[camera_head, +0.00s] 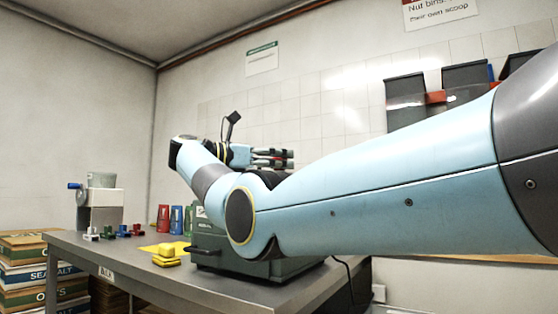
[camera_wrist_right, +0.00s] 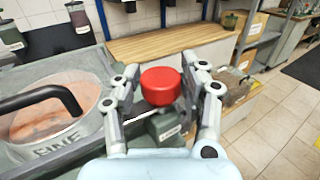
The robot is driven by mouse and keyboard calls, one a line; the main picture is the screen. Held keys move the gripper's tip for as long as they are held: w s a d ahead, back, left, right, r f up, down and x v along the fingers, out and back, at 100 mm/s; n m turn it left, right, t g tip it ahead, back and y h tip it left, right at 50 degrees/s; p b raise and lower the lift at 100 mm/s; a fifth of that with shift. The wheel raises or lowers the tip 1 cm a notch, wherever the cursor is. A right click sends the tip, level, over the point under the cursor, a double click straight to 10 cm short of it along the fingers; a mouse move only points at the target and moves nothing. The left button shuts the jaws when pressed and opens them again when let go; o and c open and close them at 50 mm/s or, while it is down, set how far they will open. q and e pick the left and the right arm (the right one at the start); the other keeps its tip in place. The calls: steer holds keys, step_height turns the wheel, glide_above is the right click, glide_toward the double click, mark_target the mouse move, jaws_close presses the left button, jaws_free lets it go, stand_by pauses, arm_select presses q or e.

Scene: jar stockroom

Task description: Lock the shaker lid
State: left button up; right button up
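The shaker is a dark green machine (camera_head: 265,262) on the grey table, partly behind my right arm. In the right wrist view its round lid (camera_wrist_right: 88,122), with a see-through window, a black handle (camera_wrist_right: 45,98) and lettering, lies at the left. Pinkish material shows under it. A red round knob (camera_wrist_right: 161,86) stands above a green block (camera_wrist_right: 168,128) beside the lid. My right gripper (camera_wrist_right: 162,75) has its fingers on either side of the knob, seemingly with narrow gaps; firm contact does not show. It also shows above the machine (camera_head: 290,158). My left gripper is out of view.
A yellow block (camera_head: 168,256) and several coloured small items stand on the table (camera_head: 110,250). A grey device (camera_head: 100,200) stands at its far left end. Stacked boxes (camera_head: 22,275) are beside the table. A wooden-topped counter (camera_wrist_right: 170,40) lies beyond the knob.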

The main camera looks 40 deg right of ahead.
steer(key=shift+o, duration=1.3)
steer(key=shift+r, duration=0.2)
steer(key=w+a, duration=0.1)
steer(key=a, duration=0.6)
steer(key=shift+a, duration=0.2)
